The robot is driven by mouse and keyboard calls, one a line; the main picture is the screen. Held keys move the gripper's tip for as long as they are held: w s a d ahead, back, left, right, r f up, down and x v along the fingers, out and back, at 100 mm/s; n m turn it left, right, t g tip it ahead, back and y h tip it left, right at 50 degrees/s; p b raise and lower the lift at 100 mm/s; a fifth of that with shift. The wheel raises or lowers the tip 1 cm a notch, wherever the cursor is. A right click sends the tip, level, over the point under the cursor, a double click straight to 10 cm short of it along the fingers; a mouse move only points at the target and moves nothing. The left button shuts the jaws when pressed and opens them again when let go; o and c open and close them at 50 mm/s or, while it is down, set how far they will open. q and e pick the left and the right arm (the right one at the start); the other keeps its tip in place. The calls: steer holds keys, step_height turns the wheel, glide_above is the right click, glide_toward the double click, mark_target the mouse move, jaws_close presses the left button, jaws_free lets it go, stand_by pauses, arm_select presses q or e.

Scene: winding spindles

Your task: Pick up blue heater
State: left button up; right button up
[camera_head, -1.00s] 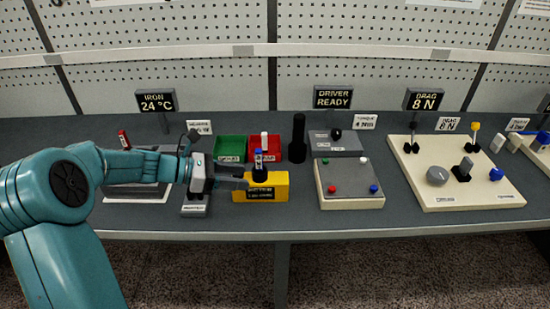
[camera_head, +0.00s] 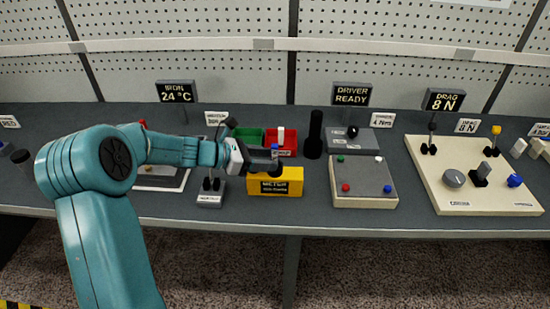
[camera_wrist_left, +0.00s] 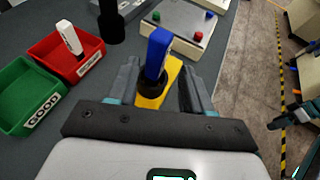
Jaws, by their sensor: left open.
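The blue heater (camera_head: 275,149) stands upright in a dark round socket on the yellow block (camera_head: 290,188). In the left wrist view the heater (camera_wrist_left: 158,48) shows as a blue upright piece above a black ring. My left gripper (camera_head: 270,165) is open and level with the heater in the head view. In the wrist view its two fingers (camera_wrist_left: 158,76) stand on either side of the heater, with gaps visible. The heater's lower part is hidden by the gripper and socket.
Green (camera_head: 250,137) and red (camera_head: 291,141) bins stand behind the block, a white-topped piece in the red one. A tall black cylinder (camera_head: 314,134) stands to the right, near a button box (camera_head: 363,203). A small grey stand (camera_head: 209,200) is left of the block.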

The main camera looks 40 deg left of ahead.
mark_target(272, 157)
arm_select(q)
steer(key=x, duration=0.3)
steer(key=p+x, duration=0.1)
steer(key=shift+w+r, duration=0.15)
steer(key=shift+w, duration=0.35)
steer(key=shift+w+d, duration=0.2)
steer(key=shift+s, duration=0.1)
steer(key=c, duration=0.3)
jaws_close()
